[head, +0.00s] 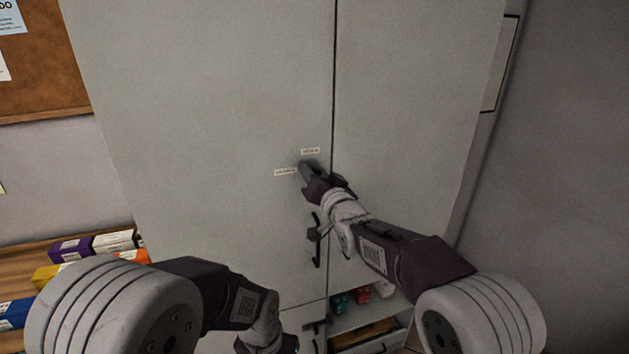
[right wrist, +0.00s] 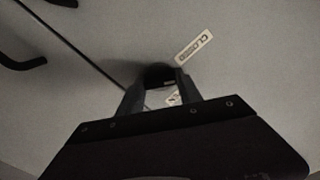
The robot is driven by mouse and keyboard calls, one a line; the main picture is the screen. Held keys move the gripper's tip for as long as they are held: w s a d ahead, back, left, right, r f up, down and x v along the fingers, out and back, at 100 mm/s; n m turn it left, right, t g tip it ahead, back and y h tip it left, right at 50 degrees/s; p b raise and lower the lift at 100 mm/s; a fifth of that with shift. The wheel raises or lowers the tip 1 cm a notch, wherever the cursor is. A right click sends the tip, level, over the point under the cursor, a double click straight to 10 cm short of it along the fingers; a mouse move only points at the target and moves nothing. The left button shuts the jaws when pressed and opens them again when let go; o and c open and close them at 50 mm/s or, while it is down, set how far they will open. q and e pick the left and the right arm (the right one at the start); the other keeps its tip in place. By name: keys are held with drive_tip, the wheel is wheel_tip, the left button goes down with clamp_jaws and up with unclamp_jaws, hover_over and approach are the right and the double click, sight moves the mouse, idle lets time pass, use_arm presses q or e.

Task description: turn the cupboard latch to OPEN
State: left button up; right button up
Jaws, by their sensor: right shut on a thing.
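The cupboard (head: 200,90) is tall and pale grey, with two doors meeting at a dark vertical seam. My right gripper (head: 310,168) is at the left door near that seam. In the right wrist view its two fingers (right wrist: 159,92) are shut on the dark latch knob (right wrist: 160,74), mostly hidden between them. A CLOSED label (right wrist: 195,47) sits just beyond the fingers; part of another label shows between them, unreadable. In the head view two small labels (head: 310,151) (head: 285,172) sit beside the gripper, too small to read. My left gripper (head: 283,345) is low at the bottom edge, its fingers not clear.
Dark door handles (head: 317,240) stand out below the latch, close to my right forearm. Below is an open compartment (head: 345,322) with small red and green items. At left, a wooden shelf (head: 30,262) holds coloured boxes, under a cork board (head: 45,70).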

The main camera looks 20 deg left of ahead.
drive_tip(key=shift+m+b, duration=1.45)
drive_tip(key=shift+m, duration=4.55)
drive_tip(key=o, duration=1.4)
